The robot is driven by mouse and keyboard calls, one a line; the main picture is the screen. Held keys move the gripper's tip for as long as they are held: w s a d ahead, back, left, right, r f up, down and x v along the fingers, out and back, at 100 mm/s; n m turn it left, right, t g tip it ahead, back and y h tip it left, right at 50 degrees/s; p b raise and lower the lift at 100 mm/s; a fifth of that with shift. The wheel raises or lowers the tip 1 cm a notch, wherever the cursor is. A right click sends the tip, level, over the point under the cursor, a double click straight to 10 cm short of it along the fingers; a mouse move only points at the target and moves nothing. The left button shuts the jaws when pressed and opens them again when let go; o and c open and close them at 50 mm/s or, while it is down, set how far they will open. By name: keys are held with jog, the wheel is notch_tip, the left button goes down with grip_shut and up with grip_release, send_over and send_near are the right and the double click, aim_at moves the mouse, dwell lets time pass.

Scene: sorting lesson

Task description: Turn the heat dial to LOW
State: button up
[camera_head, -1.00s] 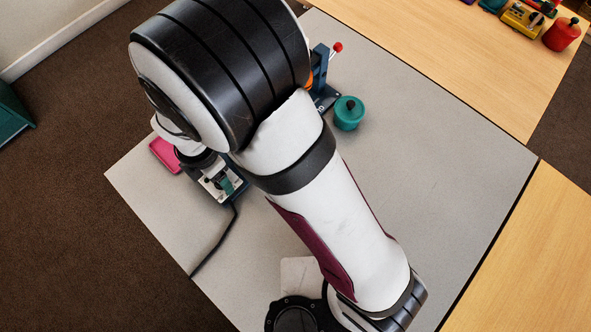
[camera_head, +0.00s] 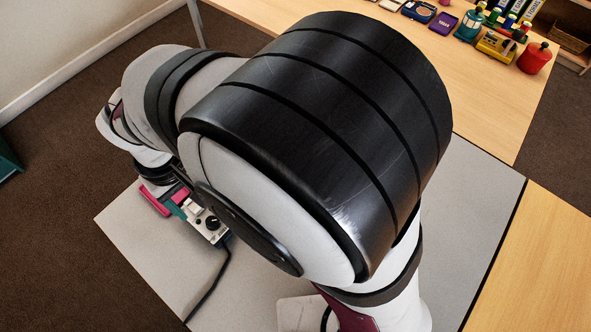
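A small device with a white top panel (camera_head: 205,231) stands near the left side of the grey tabletop (camera_head: 120,222). A round black dial (camera_head: 212,223) shows on its panel. Its pointer and any LOW mark are too small to read. My gripper's dark end (camera_head: 160,181) is at the back left of the device, apart from the dial in the picture. Its fingers are hidden or too small to make out, so its opening and any grip cannot be told.
A pink piece (camera_head: 152,200) lies left of the device. A black cable (camera_head: 208,291) runs from it toward the front. My large arm links hide the middle of the table. A red pot (camera_head: 535,58) and other items stand on the wooden table at the back right.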

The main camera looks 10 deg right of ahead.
notch_tip(320, 180, up, 5)
jog(key=s+d+r+m, duration=0.1)
jog(key=d+m, duration=0.2)
jog(key=d, duration=0.3)
jog(key=d+r+m, duration=0.2)
jog(key=d, duration=0.3)
jog(key=s+d+f+m+y, duration=0.2)
jog(key=s+d+m, duration=0.7)
jog(key=s+d, duration=0.15)
jog(key=w+a+r+n+h, duration=0.1)
jog(key=w+a+r+n, duration=0.5)
jog(key=w+a+n, duration=0.25)
jog(key=w+a+r+n+h, duration=0.1)
jog(key=w+a+r+n, duration=0.15)
jog(key=a+n, duration=0.7)
jog(key=a+f+m, duration=0.3)
jog(key=a+f, duration=0.1)
jog(key=f, duration=0.6)
notch_tip(320, 180, up, 10)
jog(key=d, duration=0.1)
jog(key=s+d+f+m, duration=0.25)
jog(key=d+m, duration=0.45)
jog(key=d, duration=0.7)
jog(key=s+d+f+m+y, duration=0.1)
jog(key=s+d+f+m, duration=0.4)
jog(key=s+d+m, duration=0.2)
jog(key=shift+s+f+m+y, duration=0.3)
jog(key=shift+f+y, duration=0.1)
